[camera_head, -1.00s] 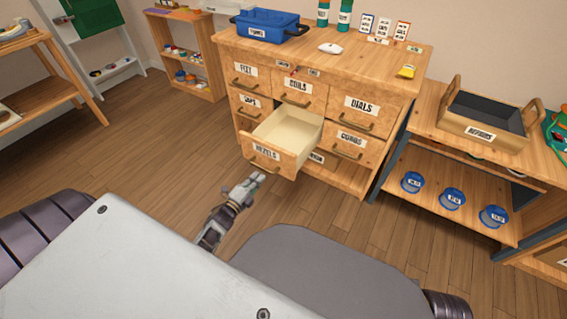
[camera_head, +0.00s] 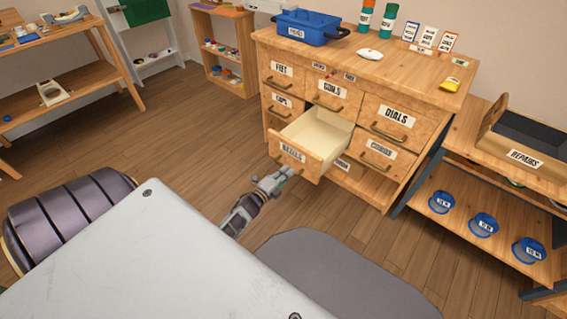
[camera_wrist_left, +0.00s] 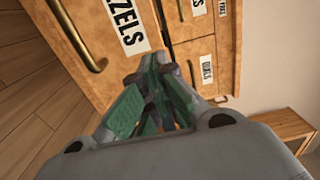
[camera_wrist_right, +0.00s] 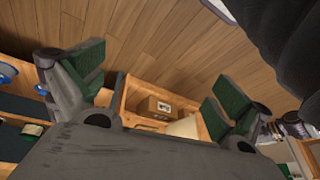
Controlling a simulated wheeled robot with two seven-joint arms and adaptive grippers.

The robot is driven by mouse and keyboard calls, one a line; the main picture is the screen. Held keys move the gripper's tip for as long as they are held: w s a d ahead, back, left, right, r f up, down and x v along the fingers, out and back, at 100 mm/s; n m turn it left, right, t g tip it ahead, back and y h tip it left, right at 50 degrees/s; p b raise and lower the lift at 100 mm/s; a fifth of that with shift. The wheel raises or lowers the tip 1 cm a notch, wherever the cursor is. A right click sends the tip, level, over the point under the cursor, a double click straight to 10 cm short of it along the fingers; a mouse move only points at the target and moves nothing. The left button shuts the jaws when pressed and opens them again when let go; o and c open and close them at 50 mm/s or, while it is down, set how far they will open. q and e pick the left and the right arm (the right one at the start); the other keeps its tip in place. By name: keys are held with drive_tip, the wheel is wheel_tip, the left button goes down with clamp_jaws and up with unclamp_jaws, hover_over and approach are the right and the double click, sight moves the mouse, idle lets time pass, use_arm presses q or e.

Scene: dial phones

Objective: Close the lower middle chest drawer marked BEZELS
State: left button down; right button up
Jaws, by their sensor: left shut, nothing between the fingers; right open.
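The BEZELS drawer (camera_head: 292,152) stands pulled out of the lower middle of the wooden chest (camera_head: 400,85), and its pale inside looks empty. Its front, label and brass handle (camera_wrist_left: 78,38) show close up in the left wrist view, tilted. My left gripper (camera_head: 280,176) is shut and empty, just below and in front of the drawer front; whether it touches the front, I cannot tell. In the left wrist view its green-padded fingers (camera_wrist_left: 155,95) are together near the label. My right gripper (camera_wrist_right: 158,95) is open and empty in its own wrist view, and is not seen in the head view.
A blue toolbox (camera_head: 312,28) and a white mouse-like object (camera_head: 369,54) lie on the chest top. Wooden floor (camera_head: 190,140) is clear to the left.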

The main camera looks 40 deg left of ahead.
sight(306, 154)
use_arm(q)
drive_tip(key=w+b, duration=0.1)
drive_tip(key=w, duration=0.5)
drive_tip(key=w+b, duration=0.1)
drive_tip(key=w, duration=0.2)
drive_tip(key=shift+d+f+b, duration=0.1)
drive_tip(key=shift+d+b, duration=0.25)
drive_tip(key=shift+w, duration=0.75)
use_arm(e)
wheel_tip(306, 154, down, 8)
drive_tip(key=a+t+y, duration=0.1)
drive_tip(key=a, duration=0.1)
drive_tip(key=shift+w+r, duration=0.2)
drive_tip(key=shift+w, duration=0.25)
use_arm(q)
drive_tip(key=shift+w, duration=0.1)
